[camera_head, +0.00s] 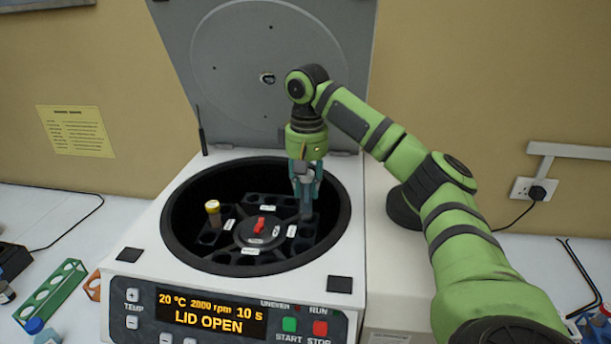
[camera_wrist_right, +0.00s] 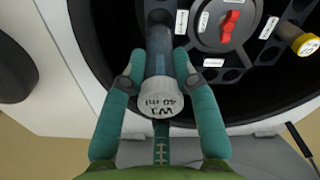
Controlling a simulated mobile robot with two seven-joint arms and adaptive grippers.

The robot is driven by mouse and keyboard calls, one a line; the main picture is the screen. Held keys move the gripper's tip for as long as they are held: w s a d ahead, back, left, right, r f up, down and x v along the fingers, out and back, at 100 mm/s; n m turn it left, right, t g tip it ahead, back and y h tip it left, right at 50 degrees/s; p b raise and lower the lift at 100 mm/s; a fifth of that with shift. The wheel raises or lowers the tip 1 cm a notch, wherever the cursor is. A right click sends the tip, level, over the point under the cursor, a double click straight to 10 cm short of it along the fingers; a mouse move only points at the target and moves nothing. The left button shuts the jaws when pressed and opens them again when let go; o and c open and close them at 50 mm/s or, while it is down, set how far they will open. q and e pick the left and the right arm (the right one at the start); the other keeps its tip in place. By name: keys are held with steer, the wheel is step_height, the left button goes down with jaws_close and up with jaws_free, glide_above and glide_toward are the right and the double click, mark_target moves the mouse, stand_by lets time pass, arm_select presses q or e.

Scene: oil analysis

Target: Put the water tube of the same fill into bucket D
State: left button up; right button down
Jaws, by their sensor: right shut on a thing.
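My right gripper (camera_head: 305,185) is inside the open centrifuge bowl, on the far right side of the rotor (camera_head: 262,236). It is shut on a water tube (camera_wrist_right: 158,58) with a pale cap that reads "W1 40 ml" in the right wrist view. The tube's lower end is over or in a hole of a dark bucket; I cannot tell how deep. The bucket labels are too small to read, so I cannot tell which is bucket D. A yellow-capped tube (camera_head: 213,211) stands in the bucket on the left, opposite; it also shows in the right wrist view (camera_wrist_right: 297,37). My left gripper is out of view.
The centrifuge lid (camera_head: 235,50) stands open behind the bowl. The display (camera_head: 211,312) reads "LID OPEN". A red knob (camera_head: 259,226) sits at the rotor's centre. A green rack (camera_head: 50,290) stands on the left. The bowl wall is close to my right gripper.

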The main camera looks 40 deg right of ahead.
mark_target(306, 218)
steer(key=shift+s+a+f, duration=0.1)
steer(key=shift+f, duration=0.35)
steer(key=shift+w+d+f, duration=0.1)
steer(key=shift+w+f, duration=0.05)
steer(key=shift+f, duration=0.4)
steer(key=shift+w+d+f, duration=0.1)
steer(key=shift+f, duration=0.45)
step_height(306, 218, down, 3)
steer(key=shift+w+d+r, duration=0.1)
steer(key=shift+d+r, duration=0.05)
steer(key=shift+r, duration=0.05)
steer(key=shift+f, duration=2.2)
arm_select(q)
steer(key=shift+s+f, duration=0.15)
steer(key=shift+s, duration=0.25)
arm_select(e)
steer(key=shift+f, duration=0.25)
